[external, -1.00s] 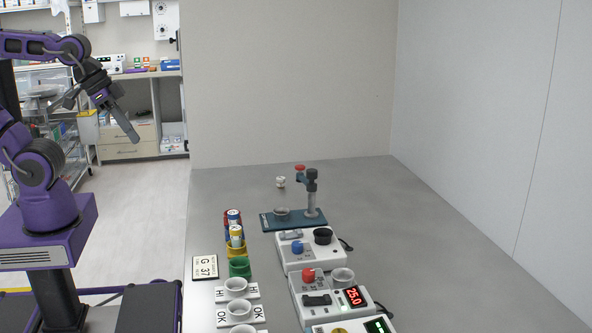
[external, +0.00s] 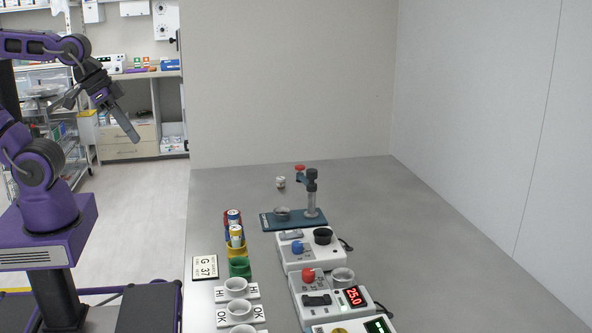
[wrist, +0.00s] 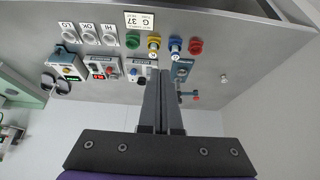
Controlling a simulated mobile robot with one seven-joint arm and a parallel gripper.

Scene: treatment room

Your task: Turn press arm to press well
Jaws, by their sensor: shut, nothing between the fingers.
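The press (external: 311,196) stands near the back of the grey bench, a grey post on a dark teal base plate (external: 268,221). A small grey cup-like well (external: 282,213) sits on the base plate, left of the post. My gripper (external: 136,141) is shut and empty, in the air left of the bench, well apart from the press. Its fingers also show in the wrist view (wrist: 161,75).
White devices with a blue knob (external: 298,248), a red knob (external: 308,275) and a display (external: 355,297) line the bench in front of the press. Coloured holders (external: 239,267), white cups (external: 236,286) and a "G 37" card (external: 205,267) stand left. A small white item (external: 280,182) lies behind. The bench's right side is clear.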

